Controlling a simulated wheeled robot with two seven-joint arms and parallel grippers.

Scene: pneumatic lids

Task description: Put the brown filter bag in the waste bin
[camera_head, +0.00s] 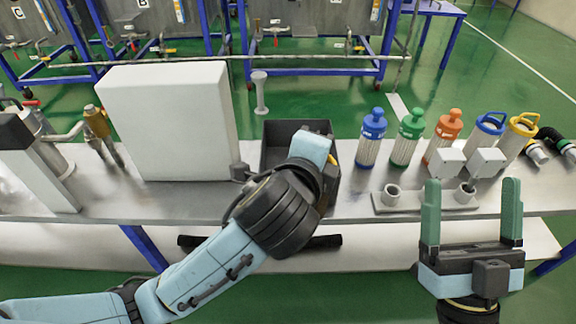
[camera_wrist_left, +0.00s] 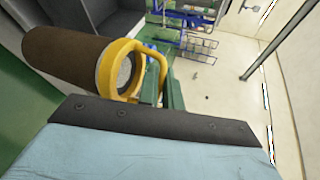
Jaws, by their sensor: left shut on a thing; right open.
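The brown filter bag (camera_wrist_left: 70,58) has a yellow collar and handle (camera_wrist_left: 122,66) and fills the upper left of the left wrist view. My left gripper (camera_wrist_left: 168,86) is shut on the bag by its yellow handle; only part of a green finger shows. In the head view my left arm reaches over the dark grey open box, the waste bin (camera_head: 270,152), and its wrist hides the bag, the fingers and part of the bin. My right gripper (camera_head: 472,205) is open and empty at the table's front edge.
A white panel box (camera_head: 165,120) stands left of the bin. Blue (camera_head: 370,140), green (camera_head: 407,138) and orange (camera_head: 444,132) capped filters stand right of it. Blue-ringed (camera_head: 484,130) and yellow-ringed (camera_head: 519,133) filters stand farther right. A grey holder (camera_head: 415,203) lies near the front edge.

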